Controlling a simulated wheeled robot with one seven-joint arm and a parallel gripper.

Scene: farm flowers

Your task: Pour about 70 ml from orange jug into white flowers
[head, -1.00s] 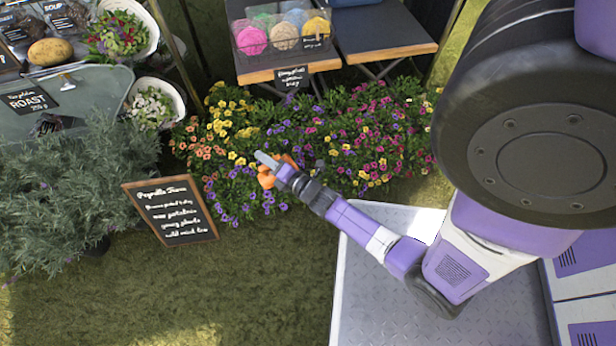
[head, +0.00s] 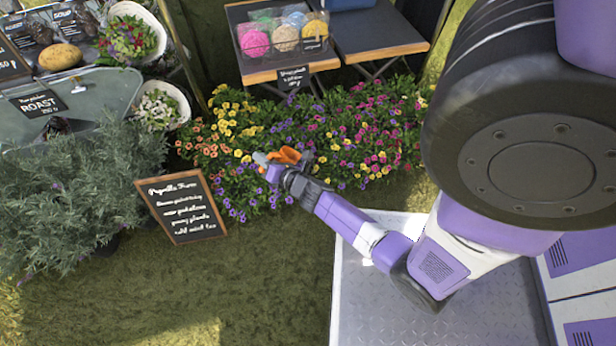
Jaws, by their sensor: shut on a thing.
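My gripper (head: 266,161) is at the end of my purple arm, over the flower bed in the middle of the head view. It is shut on the orange jug (head: 288,154), of which only a small orange part shows beside the wrist. The jug's spout, its contents and its exact tilt cannot be made out. A clump of small white flowers (head: 155,110) with green leaves sits in a pale round planter (head: 178,98) at the upper left. The gripper and jug are well to the right of it and apart from it.
Yellow, orange, purple and pink flowers (head: 370,135) fill the bed around the gripper. A chalkboard sign (head: 181,207) stands to the lower left, beside a grey-green bush (head: 75,190). A wooden table (head: 270,74) with coloured balls is behind. Grass in front is open.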

